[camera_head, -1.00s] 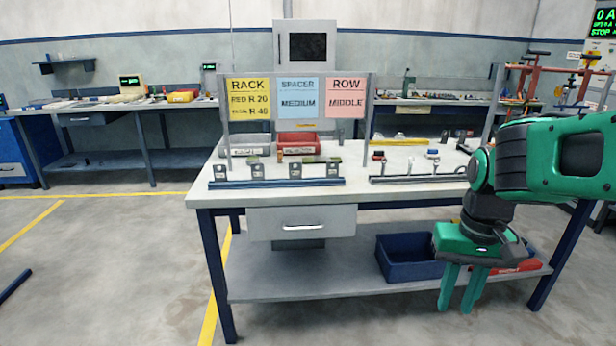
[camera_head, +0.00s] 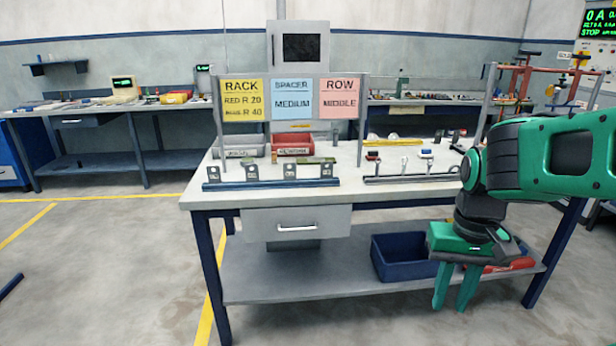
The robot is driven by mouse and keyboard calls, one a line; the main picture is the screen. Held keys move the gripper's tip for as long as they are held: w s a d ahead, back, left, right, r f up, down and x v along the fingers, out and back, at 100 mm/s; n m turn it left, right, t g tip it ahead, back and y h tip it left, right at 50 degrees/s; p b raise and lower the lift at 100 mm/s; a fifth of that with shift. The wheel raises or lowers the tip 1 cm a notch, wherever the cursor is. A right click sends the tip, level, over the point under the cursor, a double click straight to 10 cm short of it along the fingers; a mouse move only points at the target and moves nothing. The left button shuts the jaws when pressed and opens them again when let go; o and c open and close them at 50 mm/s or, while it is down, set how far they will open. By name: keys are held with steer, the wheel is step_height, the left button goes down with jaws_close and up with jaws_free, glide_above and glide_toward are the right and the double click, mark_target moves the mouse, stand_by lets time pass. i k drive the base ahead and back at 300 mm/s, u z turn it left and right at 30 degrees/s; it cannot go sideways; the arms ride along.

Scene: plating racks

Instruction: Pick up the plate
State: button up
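Several small grey metal plates with dark holes stand upright in a row along a blue rail (camera_head: 270,184) on the workbench. One such plate (camera_head: 290,171) is near the middle of the row. I cannot tell which one the task means. My gripper (camera_head: 454,298) points down at the right, in front of the bench's lower shelf and below the tabletop. Its two green fingers are apart with nothing between them. It is well away from the plates, to their right and lower in the picture.
A sign panel (camera_head: 291,99) on posts stands over the workbench (camera_head: 400,205). Behind the rail are a grey bin (camera_head: 240,151) and a red bin (camera_head: 291,150). A second rail (camera_head: 412,178) lies to the right. A blue crate (camera_head: 400,262) sits on the lower shelf. The floor at left is mostly clear.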

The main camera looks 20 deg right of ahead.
mark_target(289, 175)
steer(key=u, duration=2.45)
steer(key=i, duration=0.1)
steer(key=u, duration=3.35)
steer(key=k, duration=0.4)
